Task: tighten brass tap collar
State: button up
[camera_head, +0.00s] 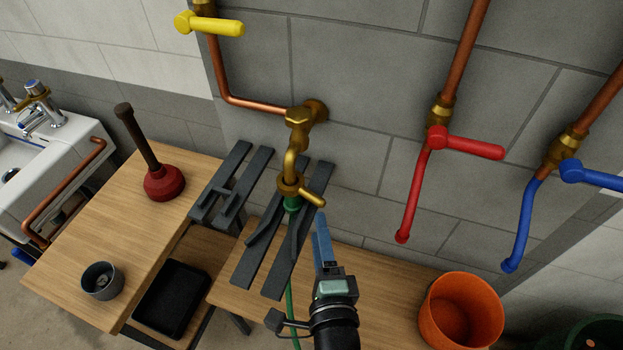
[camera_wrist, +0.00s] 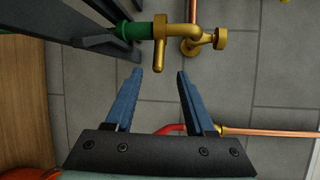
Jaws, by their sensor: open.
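The brass tap (camera_head: 298,118) sticks out from the grey block wall, with its spout pointing down. The brass collar (camera_head: 290,186) sits at the spout's lower end, with a small brass lever (camera_head: 313,198) pointing right. A green hose fitting (camera_head: 292,204) is below it. In the wrist view the lever (camera_wrist: 159,56) points toward my jaws, beside the green fitting (camera_wrist: 133,30). My gripper (camera_head: 322,222) is just below and right of the collar. In the wrist view my gripper's (camera_wrist: 159,72) blue fingers are apart, with nothing between them. The lever's end is close ahead of the fingertips, apart from them.
Dark slatted racks (camera_head: 262,245) stand behind and left of the hose. A red valve handle (camera_head: 465,143) and a blue one (camera_head: 590,176) are on pipes to the right. An orange bucket (camera_head: 461,312) stands at lower right. A plunger (camera_head: 163,182) stands on the wooden bench (camera_head: 95,225).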

aim_at(313, 193)
jog(key=w, duration=0.4)
jog(key=w+a+f+p, duration=0.1)
jog(key=w, duration=0.3)
jog(key=w+f, duration=0.1)
jog(key=w, duration=0.3)
jog(key=shift+w+a, duration=0.3)
grip_shut()
dwell(1.0)
